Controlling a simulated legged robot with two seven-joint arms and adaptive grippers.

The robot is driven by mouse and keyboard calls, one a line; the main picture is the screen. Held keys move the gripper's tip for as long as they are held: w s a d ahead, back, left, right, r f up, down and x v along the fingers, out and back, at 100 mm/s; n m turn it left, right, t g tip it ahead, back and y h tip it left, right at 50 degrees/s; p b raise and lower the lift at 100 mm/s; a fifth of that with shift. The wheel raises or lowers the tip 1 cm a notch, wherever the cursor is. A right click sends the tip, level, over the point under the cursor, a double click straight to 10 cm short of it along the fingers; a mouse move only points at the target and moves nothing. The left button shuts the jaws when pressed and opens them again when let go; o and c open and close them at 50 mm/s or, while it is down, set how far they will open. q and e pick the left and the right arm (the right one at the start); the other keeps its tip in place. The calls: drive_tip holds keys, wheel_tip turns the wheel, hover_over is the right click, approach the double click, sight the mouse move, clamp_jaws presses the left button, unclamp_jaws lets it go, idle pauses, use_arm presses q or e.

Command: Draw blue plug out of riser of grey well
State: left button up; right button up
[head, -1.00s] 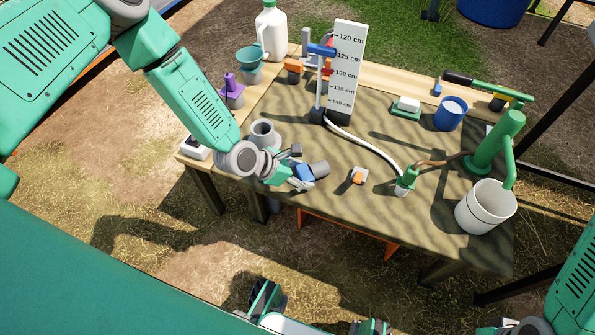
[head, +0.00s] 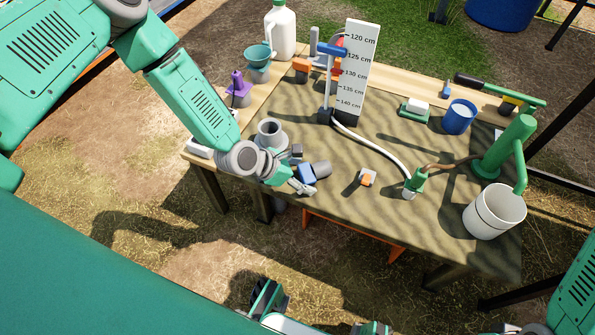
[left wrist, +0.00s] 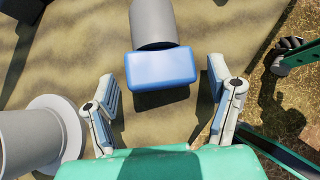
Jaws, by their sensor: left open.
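The blue plug (head: 306,174) shows as a blue block on the near end of a short grey cylinder (head: 322,169). The pair appears to lie on the table, and the block also shows in the left wrist view (left wrist: 160,68). A grey upright riser (head: 270,131) with a flange stands to its left, its top open. The riser is partly in the left wrist view (left wrist: 30,140). My left gripper (left wrist: 162,92) is open, its fingers either side of and just short of the blue block, touching nothing that I can see. In the head view this gripper (head: 296,182) is beside the block.
A small orange-and-white piece (head: 367,178) lies to the right. A scale board (head: 355,75), a green pump (head: 500,150), a white bucket (head: 494,210) and a blue cup (head: 458,117) stand further off. A purple-topped piece (head: 238,90) stands behind the riser. The table's near edge is close.

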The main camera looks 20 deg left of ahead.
use_arm(q)
drive_tip(key=v, duration=1.1)
drive_tip(key=shift+s+r, duration=0.2)
drive_tip(key=shift+r, duration=0.05)
drive_tip(key=shift+d, duration=0.3)
drive_tip(key=s+f+m+g+y, duration=0.25)
drive_tip(key=s+f+m, duration=0.25)
drive_tip(key=s+m, duration=0.6)
drive_tip(key=s+a+m+g+y, duration=0.35)
drive_tip(key=s+a+m, duration=0.5)
drive_tip(key=m, duration=0.75)
wheel_tip(320, 180, up, 13)
drive_tip(key=s+d+p, duration=0.1)
drive_tip(key=p, duration=1.3)
drive_tip(key=shift+d+r+t, duration=0.2)
drive_tip(key=shift+d+t, duration=0.1)
drive_tip(key=shift+d, duration=0.05)
